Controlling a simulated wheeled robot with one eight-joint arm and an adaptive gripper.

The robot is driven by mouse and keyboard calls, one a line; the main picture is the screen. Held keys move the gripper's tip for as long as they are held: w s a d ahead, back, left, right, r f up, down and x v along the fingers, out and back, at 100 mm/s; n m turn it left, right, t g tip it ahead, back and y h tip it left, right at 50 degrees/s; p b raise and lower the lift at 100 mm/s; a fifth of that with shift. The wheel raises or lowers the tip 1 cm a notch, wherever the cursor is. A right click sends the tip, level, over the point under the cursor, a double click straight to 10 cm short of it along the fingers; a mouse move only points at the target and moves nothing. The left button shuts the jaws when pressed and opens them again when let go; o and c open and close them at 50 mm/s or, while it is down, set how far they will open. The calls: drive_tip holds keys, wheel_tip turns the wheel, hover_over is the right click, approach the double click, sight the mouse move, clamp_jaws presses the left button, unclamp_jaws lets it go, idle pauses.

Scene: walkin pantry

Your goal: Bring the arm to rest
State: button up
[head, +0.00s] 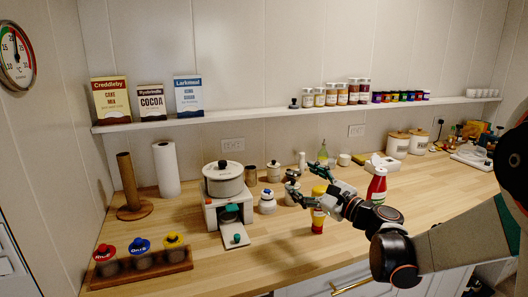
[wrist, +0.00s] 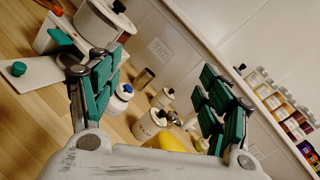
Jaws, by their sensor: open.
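My gripper (head: 304,180) is over the wooden counter (head: 285,255) in the head view, with its arm reaching in from the right. In the wrist view the two green-padded fingers of my gripper (wrist: 160,85) are spread wide apart with nothing held between them. A bottle with a yellow top and red and yellow label (head: 318,215) stands on the counter just below my gripper, partly hidden by it. A yellow shape (wrist: 168,142) shows low between the fingers in the wrist view.
A red bottle (head: 377,187) stands close by my forearm. White lidded jars (head: 267,203) stand left of my gripper. A pot (head: 223,180) sits on a white stand further left. A shelf (head: 250,114) runs along the wall above. The counter's front middle is clear.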

drive_tip(key=s+a+f+n+g+h, duration=0.2)
drive_tip(key=s+n+g, duration=0.1)
drive_tip(key=s+n, duration=0.4)
drive_tip(key=s+a+f+n+g+h, duration=0.1)
drive_tip(key=s+f+n+g+h, duration=0.3)
drive_tip(key=s, duration=0.6)
drive_tip(key=s+d+f+n+h, duration=0.1)
drive_tip(key=s+d+n, duration=0.3)
drive_tip(key=s, duration=0.4)
drive_tip(key=s+d+f+n+h, duration=0.2)
drive_tip(key=s+d+n+h, duration=0.2)
drive_tip(key=s+n, duration=0.3)
drive_tip(key=shift+s+d+f+g+h, duration=0.3)
drive_tip(key=shift+s+d+g, duration=0.1)
drive_tip(key=shift+s+d, duration=0.4)
drive_tip(key=shift+a, duration=0.1)
